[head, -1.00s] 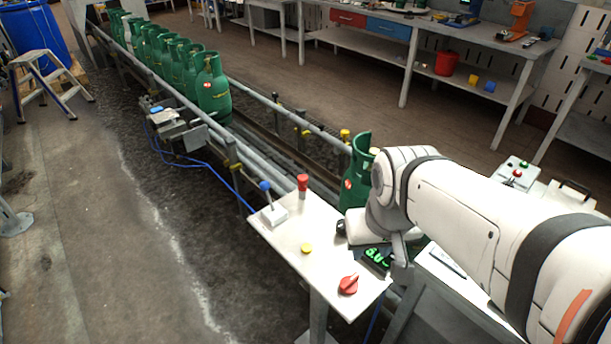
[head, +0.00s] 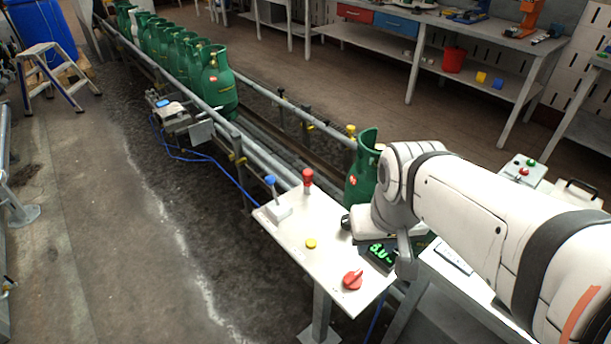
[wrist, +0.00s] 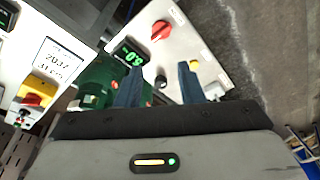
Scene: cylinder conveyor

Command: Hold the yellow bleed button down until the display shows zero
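The yellow bleed button (head: 311,243) sits on the white panel (head: 290,238), clear of any finger in the head view. In the wrist view the button (wrist: 194,66) shows just behind the tip of the right finger; contact cannot be seen. My gripper (wrist: 160,77) is open, its two blue-grey fingers apart with nothing between them. The display (head: 381,254) has green digits and is partly covered by my arm. In the wrist view the display (wrist: 130,56) is upside down and seems to read 6.0.
A red rotary knob (head: 352,280), red-topped post (head: 307,180) and blue-tipped lever (head: 274,190) stand on the panel. A black knob (wrist: 160,82) shows between the finger directions. A green cylinder (head: 362,170) stands behind the panel; several more line the conveyor.

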